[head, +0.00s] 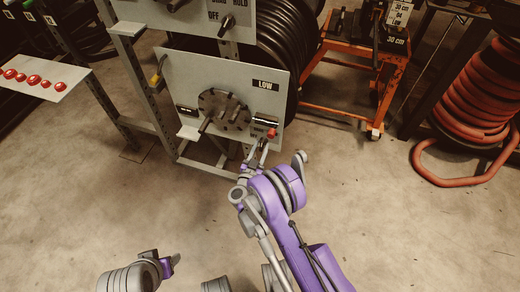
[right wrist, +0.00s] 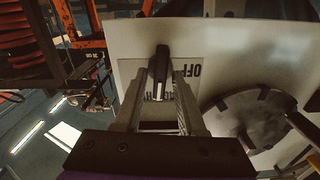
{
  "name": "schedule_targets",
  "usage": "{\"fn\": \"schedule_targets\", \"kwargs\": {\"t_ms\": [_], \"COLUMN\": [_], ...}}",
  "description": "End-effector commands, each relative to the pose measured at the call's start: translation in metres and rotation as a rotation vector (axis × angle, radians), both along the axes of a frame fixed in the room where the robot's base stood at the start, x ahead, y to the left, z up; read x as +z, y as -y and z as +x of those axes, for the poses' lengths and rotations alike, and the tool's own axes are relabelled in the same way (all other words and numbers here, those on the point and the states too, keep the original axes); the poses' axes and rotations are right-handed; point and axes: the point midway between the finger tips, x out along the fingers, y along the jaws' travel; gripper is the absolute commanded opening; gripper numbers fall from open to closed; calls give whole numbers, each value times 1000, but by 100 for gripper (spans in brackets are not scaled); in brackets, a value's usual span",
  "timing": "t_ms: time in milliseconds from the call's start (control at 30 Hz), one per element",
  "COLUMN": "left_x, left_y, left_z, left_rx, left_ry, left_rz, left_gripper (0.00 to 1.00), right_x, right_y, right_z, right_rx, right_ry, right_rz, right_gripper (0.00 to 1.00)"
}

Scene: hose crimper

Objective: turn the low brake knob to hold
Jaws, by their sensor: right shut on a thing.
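The low brake knob (right wrist: 160,62) is a dark bar-shaped knob on a pale label plate of the panel in the right wrist view, which shows it upside down. My right gripper (right wrist: 158,95) is shut on it, one finger at each side. An OFF mark (right wrist: 188,71) shows to the right of the knob; other lettering below it is partly covered and unreadable. In the head view my right gripper (head: 258,148) is at the lower right of the panel (head: 222,80) marked LOW (head: 265,85). The knob is mostly hidden by the gripper there.
A round dark plate with a handle (head: 224,110) sits left of my gripper on the same panel. An upper panel (head: 190,14) has a similar knob (head: 226,27). An orange trolley (head: 378,80) and a red hose coil (head: 475,105) stand to the right. The floor in front is clear.

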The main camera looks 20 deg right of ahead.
Motion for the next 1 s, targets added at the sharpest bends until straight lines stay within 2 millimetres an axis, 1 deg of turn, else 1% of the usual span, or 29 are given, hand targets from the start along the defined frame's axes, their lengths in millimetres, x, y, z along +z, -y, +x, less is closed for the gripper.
{"fn": "schedule_targets", "kwargs": {"t_ms": [33,200,500,733,1000], "left_x": [-5,-10,-16,-17,-17], "left_y": [0,0,0,0,0], "left_z": [1,2,3,3,3], "left_rx": [0,0,0,0,0], "left_ry": [-1,-2,-2,-3,-3], "left_rz": [0,0,0,0,0], "left_gripper": [56,56,56,56,56], "right_x": [-1,-1,0,0,0], "right_y": [0,1,2,2,2], "right_z": [0,0,-1,-1,-1], "right_rx": [0,0,0,-1,-1], "right_ry": [24,102,200,233,242], "right_rz": [34,149,292,342,354], "right_gripper": [0,0,0,0,0]}}
